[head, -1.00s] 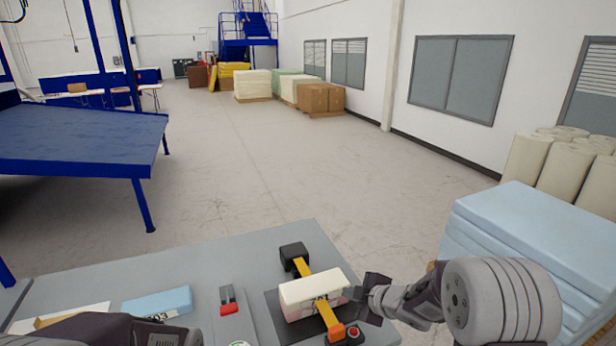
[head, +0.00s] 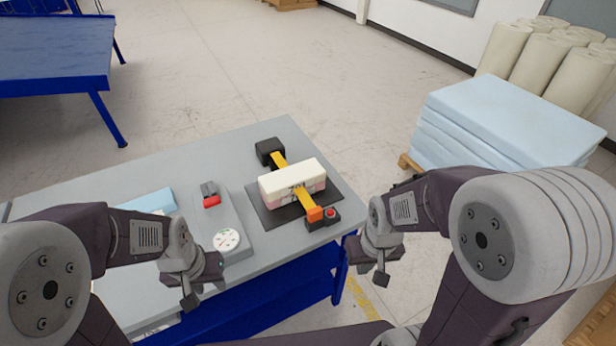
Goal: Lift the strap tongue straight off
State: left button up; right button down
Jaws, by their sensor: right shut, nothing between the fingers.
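The orange strap tongue (head: 315,214) sits at the near end of a yellow strap (head: 305,202), at the black buckle with a red button (head: 331,213). The strap's far end meets a black housing (head: 269,151). A white-over-pink foam block (head: 290,181) lies across the strap's line on a dark mat (head: 268,218); the strap's middle is hidden at the block. My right gripper (head: 376,277) is shut and empty, right of and nearer than the tongue, clear of the table. My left gripper (head: 203,284) looks open and empty at the table's front edge.
Left of the mat, a grey unit (head: 236,262) carries a round dial (head: 227,240) and a red-tipped clamp-like part (head: 211,200). A light blue foam block (head: 152,202) lies further left.

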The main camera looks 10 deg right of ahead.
aim_at(314, 214)
jog(key=i+l+u, duration=0.15)
jog(key=l+u, duration=0.15)
jog(key=u, duration=0.15)
jog(key=i+l+u, duration=0.1)
jog(key=l+u, duration=0.55)
jog(key=u, duration=0.2)
jog(key=l+u, duration=0.4)
jog(key=i, duration=0.05)
